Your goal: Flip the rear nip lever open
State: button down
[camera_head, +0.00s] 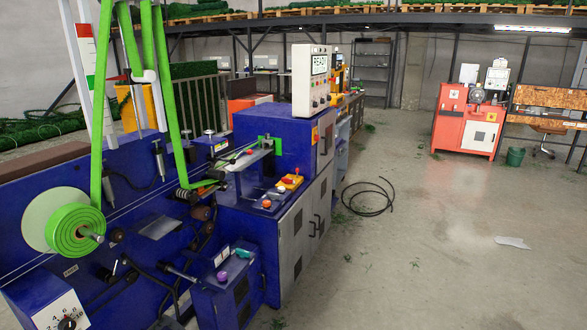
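The blue wire-twisting machine (120,215) fills the left side, with a green strip (167,80) running over its top. The strip passes down to rollers (203,186) in front of the raised blue housing (275,130). Levers and rods show around the rollers, but I cannot tell which is the rear nip lever or whether it is open. Low in front, a small blue box (222,290) carries a purple knob (222,277) and a teal knob (243,253). My gripper is not in view.
A green strip roll (75,232) sits on the machine's front face. A white control panel (310,80) stands on the housing. A black cable coil (368,197) lies on the floor, which is otherwise largely clear to the right. An orange machine (468,128) stands at the back right.

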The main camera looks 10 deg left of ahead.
aim_at(212, 174)
jog(key=i+j+u, duration=0.1)
jog(key=i+u, duration=0.25)
jog(key=i, duration=0.3)
jog(key=i+l+u, duration=0.1)
jog(key=i+u, duration=0.3)
jog(key=i, duration=0.2)
jog(key=i+l+u, duration=0.35)
jog(key=i, duration=0.25)
jog(key=i+l+u, duration=0.1)
jog(key=i+u, duration=0.3)
jog(key=i+l+u, duration=0.25)
jog(key=i+u, duration=0.15)
jog(key=i+l+u, duration=0.35)
jog(key=i+l, duration=0.05)
